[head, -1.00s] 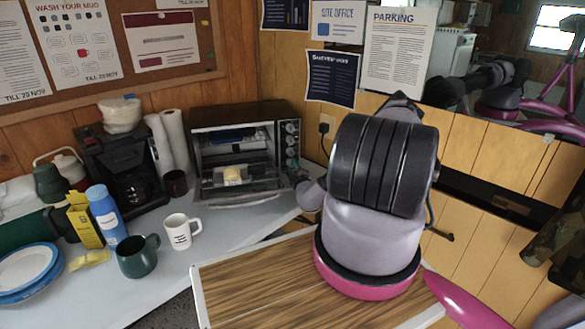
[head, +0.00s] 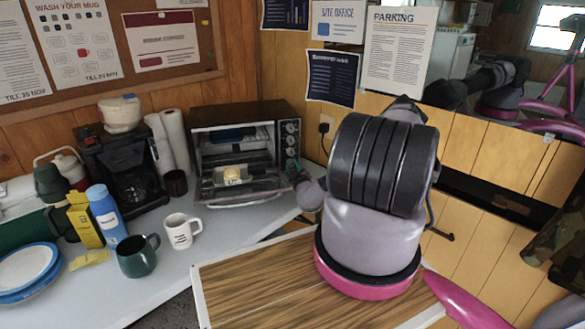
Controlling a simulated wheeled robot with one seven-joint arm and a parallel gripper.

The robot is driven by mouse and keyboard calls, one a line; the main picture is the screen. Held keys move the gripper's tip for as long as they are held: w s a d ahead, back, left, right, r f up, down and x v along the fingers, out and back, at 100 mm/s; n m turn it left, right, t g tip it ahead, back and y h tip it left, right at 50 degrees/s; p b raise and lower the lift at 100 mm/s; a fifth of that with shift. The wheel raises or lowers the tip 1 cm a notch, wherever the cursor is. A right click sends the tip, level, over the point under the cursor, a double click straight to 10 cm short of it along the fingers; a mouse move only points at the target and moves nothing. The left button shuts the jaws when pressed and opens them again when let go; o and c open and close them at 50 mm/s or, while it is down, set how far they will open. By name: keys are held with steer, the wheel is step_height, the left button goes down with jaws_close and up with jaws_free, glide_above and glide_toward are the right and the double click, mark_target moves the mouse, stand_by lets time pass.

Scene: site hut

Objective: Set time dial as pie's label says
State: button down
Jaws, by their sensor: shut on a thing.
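The toaster oven (head: 232,110) stands at the back of the counter, with its glass door folded down. A column of round dials (head: 291,140) runs down its right-hand panel. A small pale yellow item (head: 232,175), perhaps the pie, sits at the oven's open front; no label on it can be read from here. My gripper (head: 296,172) is at the lower end of the dial panel, shut on what seems to be the lowest dial, the time dial. My arm and the gripper itself hide that dial and its setting.
A green mug (head: 137,257) and a white mug (head: 181,232) stand on the counter left of the oven. A coffee maker (head: 120,165) and paper rolls stand beside it. My arm fills the right, over a wooden board (head: 260,285).

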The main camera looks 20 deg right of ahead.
steer(key=shift+f, duration=0.1)
steer(key=c, duration=0.5)
jaws_free()
steer(key=shift+c, duration=0.2)
steer(key=s, duration=0.3)
steer(key=s+a, duration=0.1)
steer(key=s, duration=0.6)
steer(key=shift+s+a, duration=0.35)
steer(key=shift+s, duration=0.05)
